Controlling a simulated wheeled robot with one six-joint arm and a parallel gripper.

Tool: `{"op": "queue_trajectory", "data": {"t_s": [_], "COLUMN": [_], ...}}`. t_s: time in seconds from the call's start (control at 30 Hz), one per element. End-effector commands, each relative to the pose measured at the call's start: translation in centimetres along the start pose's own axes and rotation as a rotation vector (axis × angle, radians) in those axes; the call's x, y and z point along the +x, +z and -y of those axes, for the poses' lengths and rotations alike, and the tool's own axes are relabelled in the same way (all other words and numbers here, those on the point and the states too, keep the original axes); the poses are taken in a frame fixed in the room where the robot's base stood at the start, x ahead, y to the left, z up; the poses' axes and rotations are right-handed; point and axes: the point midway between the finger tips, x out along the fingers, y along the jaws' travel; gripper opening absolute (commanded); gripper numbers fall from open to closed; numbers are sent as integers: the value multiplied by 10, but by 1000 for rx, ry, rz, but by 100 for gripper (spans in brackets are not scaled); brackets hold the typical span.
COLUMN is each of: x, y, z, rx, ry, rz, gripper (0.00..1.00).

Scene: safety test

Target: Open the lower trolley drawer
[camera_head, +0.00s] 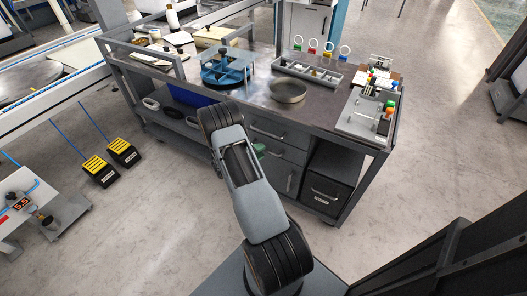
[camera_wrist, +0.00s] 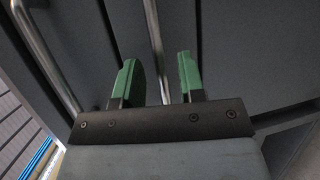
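The grey trolley (camera_head: 312,110) stands ahead with a stack of drawers in its front. The upper drawer handle (camera_head: 268,133) shows above my gripper; a lower handle (camera_head: 290,181) shows to its right. My gripper (camera_head: 259,149) is mostly hidden behind my arm, with one green fingertip showing at the drawer fronts. In the wrist view my gripper (camera_wrist: 158,80) is open, its two green fingers apart. A metal bar handle (camera_wrist: 155,45) runs between them, with gaps on both sides. A second bar handle (camera_wrist: 45,58) lies to the left. I cannot tell which drawer the straddled handle belongs to.
A black box with a handle (camera_head: 325,190) sits in the trolley's right bay. The trolley top carries a blue fixture (camera_head: 226,68), a round dish (camera_head: 288,90) and trays. Yellow-black foot pedals (camera_head: 123,152) stand on the floor to the left. Floor right of the trolley is clear.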

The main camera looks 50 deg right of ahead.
Motion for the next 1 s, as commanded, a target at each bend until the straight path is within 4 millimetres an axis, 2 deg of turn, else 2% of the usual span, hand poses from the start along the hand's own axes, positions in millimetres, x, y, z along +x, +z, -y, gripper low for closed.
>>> {"op": "queue_trajectory", "data": {"t_s": [0.1, 0.23, 0.63, 1.0], "x": [14, 22, 25, 25], "y": [0, 0, 0, 0], "z": [1, 0, 0, 0], "rx": [1, 1, 1, 1], "ry": [0, -1, -1, 0], "rz": [2, 0, -1, 0], "gripper": [37, 37, 36, 0]}}
